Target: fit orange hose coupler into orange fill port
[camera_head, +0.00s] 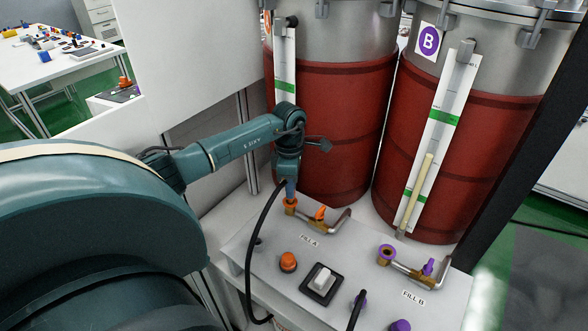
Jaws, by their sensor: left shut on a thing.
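My teal left arm reaches in from the left, and its gripper (290,189) points down directly over the orange fill port (290,206), beside the FILL A label. The gripper is shut on the orange hose coupler, which is mostly hidden by the fingers. A black hose (252,240) hangs from the gripper and loops down to the panel's left edge. The coupler and port overlap in this view, so I cannot tell whether the coupler is seated in the port or just above it. My right gripper is not in view.
The white panel (250,268) carries an orange valve lever (320,213), an orange knob (288,262), a rocker switch (322,281) and a purple fill port (386,254). A second black hose (356,312) stands at the front. Two red-banded tanks (330,120) stand close behind.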

